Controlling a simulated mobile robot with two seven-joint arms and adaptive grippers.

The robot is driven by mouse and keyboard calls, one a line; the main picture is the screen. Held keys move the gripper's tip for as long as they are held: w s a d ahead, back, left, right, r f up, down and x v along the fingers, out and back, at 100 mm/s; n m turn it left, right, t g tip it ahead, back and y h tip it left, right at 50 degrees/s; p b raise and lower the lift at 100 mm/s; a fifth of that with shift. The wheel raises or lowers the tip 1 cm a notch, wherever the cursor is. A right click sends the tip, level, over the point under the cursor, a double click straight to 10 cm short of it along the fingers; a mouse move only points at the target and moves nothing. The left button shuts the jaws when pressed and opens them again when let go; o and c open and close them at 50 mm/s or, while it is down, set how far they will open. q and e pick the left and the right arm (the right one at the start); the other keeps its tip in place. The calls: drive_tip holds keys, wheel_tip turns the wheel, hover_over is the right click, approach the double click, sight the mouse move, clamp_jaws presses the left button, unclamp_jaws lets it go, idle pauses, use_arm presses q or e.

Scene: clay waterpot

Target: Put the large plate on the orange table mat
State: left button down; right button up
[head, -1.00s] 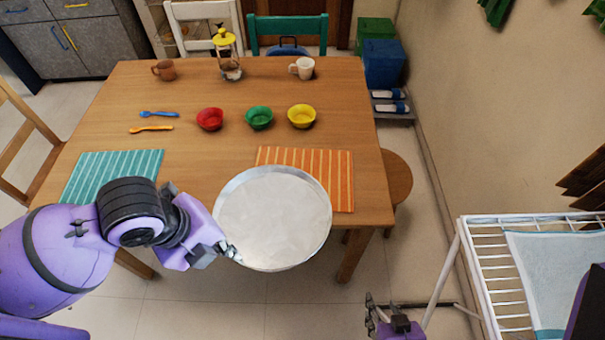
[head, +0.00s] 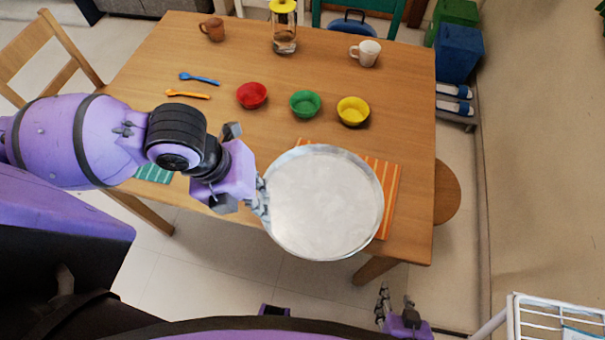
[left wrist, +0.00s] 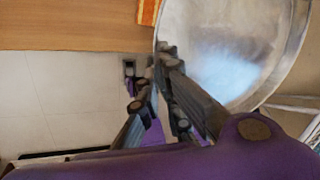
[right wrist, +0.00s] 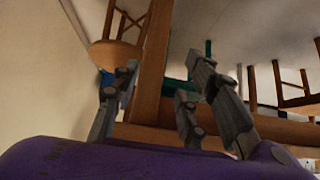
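The large plate (head: 325,203) is a round, shiny metal disc with a raised rim. In the head view it overlaps the near edge of the table and covers much of the orange striped table mat (head: 391,190). My left gripper (head: 262,203) is shut on the plate's left rim and holds it; in the left wrist view the fingers (left wrist: 163,75) meet at the rim of the plate (left wrist: 225,45). I cannot tell how high the plate is above the mat. My right gripper (head: 388,305) is low in front of the table, away from the plate. Its fingers (right wrist: 160,90) are apart and empty.
The wooden table (head: 225,60) holds a red bowl (head: 252,95), green bowl (head: 305,103), yellow bowl (head: 352,111), two mugs and cutlery. A teal mat (head: 153,174) is partly hidden behind my left arm. A white rack (head: 555,318) stands at the lower right.

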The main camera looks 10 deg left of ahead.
sight(270, 194)
use_arm(q)
drive_tip(key=w+f+b, duration=0.1)
drive_tip(key=w+d+f+b, duration=0.1)
drive_tip(key=w+f+b, duration=0.1)
drive_tip(key=shift+w+d+f, duration=0.1)
drive_tip(key=shift+w+f, duration=0.05)
drive_tip(key=shift+f, duration=0.05)
drive_tip(key=w, duration=0.1)
drive_tip(key=w+f+b, duration=0.1)
drive_tip(key=w+d+b, duration=0.1)
drive_tip(key=shift+w+d+f, duration=0.1)
drive_tip(key=shift+w+f, duration=0.1)
drive_tip(key=shift+w, duration=0.1)
drive_tip(key=w+f, duration=0.3)
drive_tip(key=shift+w+d, duration=0.1)
drive_tip(key=shift+d, duration=0.25)
drive_tip(key=shift+w+d+f, duration=0.2)
drive_tip(key=shift+w+f, duration=0.3)
drive_tip(key=shift+f, duration=0.2)
wheel_tip(270, 194, down, 3)
drive_tip(key=shift+f, duration=0.1)
drive_tip(key=c, duration=2)
unclamp_jaws()
drive_tip(key=shift+a, duration=0.1)
use_arm(e)
wheel_tip(270, 194, down, 6)
drive_tip(key=s+d, duration=0.1)
drive_tip(key=shift+f, duration=0.15)
